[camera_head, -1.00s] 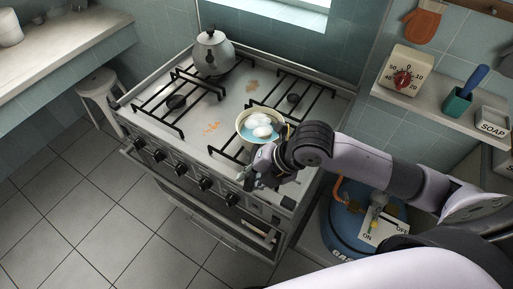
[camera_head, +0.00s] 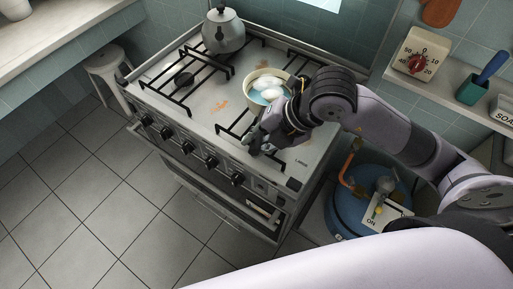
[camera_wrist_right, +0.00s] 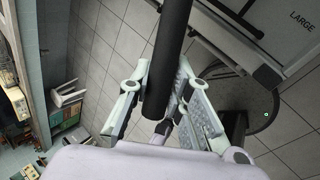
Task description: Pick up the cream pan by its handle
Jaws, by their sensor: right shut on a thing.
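The cream pan (camera_head: 248,94) is over the front right of the stove in the head view. It holds several white eggs (camera_head: 271,93) in blue water. My right gripper (camera_head: 268,137) is at the pan's near side, on its handle. In the right wrist view the black handle (camera_wrist_right: 168,50) runs between the two fingers of my right gripper (camera_wrist_right: 160,80), which are shut on it. The pan's bowl is outside the wrist view. In the head view, I cannot tell if its base touches the grate. My left gripper is not in view.
A grey kettle (camera_head: 223,33) stands at the stove's back left. Black grates (camera_head: 190,68) cover the stove top (camera_head: 212,100). A blue gas bottle (camera_head: 345,216) stands right of the stove. A shelf with a red-dialled timer (camera_head: 416,56) is at upper right.

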